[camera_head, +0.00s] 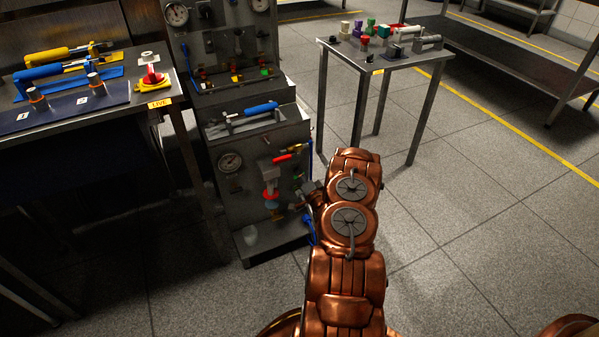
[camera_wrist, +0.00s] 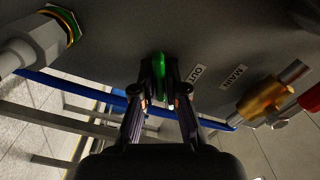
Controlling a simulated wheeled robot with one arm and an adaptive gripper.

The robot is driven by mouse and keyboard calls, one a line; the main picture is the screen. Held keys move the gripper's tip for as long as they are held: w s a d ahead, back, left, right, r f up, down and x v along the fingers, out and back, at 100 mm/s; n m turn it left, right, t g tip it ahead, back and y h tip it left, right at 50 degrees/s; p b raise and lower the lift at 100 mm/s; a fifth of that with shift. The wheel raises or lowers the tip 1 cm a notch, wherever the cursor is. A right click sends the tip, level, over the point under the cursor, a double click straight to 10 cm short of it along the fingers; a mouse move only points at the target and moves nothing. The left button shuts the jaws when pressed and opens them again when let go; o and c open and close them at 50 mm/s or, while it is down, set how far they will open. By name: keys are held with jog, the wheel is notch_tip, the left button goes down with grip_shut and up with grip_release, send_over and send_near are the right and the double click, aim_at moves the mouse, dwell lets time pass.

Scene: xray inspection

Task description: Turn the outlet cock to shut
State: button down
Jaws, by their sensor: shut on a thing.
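The outlet cock shows in the wrist view as a narrow green handle (camera_wrist: 158,68) on the dark panel, beside a white OUT label (camera_wrist: 197,74). My gripper (camera_wrist: 157,84) is shut on this green handle, with one dark fingertip on each side. The fingers hide the cock's body. In the head view my gripper (camera_head: 306,196) is at the right side of the grey cabinet's front panel (camera_head: 235,190).
A brass valve with a red handle (camera_wrist: 311,96) sits by the MAIN label (camera_wrist: 232,77). A blue hose (camera_wrist: 90,92) crosses behind my fingers. A gauge (camera_head: 230,162) and a red knob (camera_head: 271,194) are on the panel. Open floor lies right of my arm.

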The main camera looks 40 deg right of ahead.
jog(key=m, duration=0.5)
dwell(0.6)
jog(key=shift+w, duration=0.1)
jog(key=c, duration=1.2)
grip_release()
jog(key=shift+f, duration=0.1)
jog(key=shift+c, duration=0.2)
jog(key=shift+s, duration=0.45)
jog(key=v, duration=1.1)
jog(key=shift+a, duration=0.15)
